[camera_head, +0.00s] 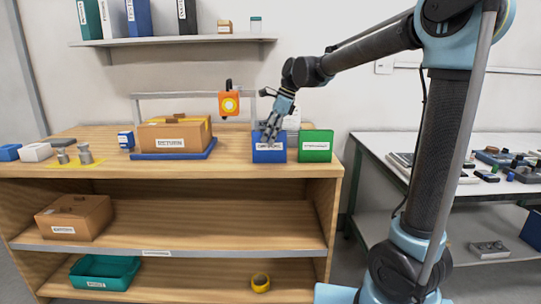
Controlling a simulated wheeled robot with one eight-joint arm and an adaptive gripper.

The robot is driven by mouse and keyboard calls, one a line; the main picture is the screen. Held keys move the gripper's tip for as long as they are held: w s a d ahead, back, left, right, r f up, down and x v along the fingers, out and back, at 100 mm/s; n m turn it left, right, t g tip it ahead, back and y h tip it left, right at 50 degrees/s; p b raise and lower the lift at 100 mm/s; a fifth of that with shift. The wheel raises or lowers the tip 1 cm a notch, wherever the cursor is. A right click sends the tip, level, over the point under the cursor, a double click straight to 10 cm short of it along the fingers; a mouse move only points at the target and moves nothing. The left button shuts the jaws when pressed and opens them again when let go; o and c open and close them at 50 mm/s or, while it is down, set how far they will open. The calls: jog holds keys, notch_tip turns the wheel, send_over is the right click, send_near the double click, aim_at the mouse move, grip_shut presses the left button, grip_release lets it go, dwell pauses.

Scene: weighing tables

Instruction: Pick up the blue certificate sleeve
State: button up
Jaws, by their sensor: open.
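The blue certificate sleeve (268,155) stands upright near the right end of the wooden table top, with a white label on its front. My gripper (268,138) is open, pointing down at the sleeve's upper edge. Its fingers overlap the top of the sleeve in this view. I cannot tell whether they touch it. A green sleeve (316,146) with a white label stands close to the right of the blue one.
A cardboard box (176,137) sits on a blue platform (150,157) to the left. An orange device (229,104) hangs behind. Metal weights (84,154) stand at the far left. The wooden table (240,187) has lower shelves. A white table (375,150) with small items is at right.

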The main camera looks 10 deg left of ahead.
jog(key=shift+f, duration=0.15)
grip_shut()
dwell(0.4)
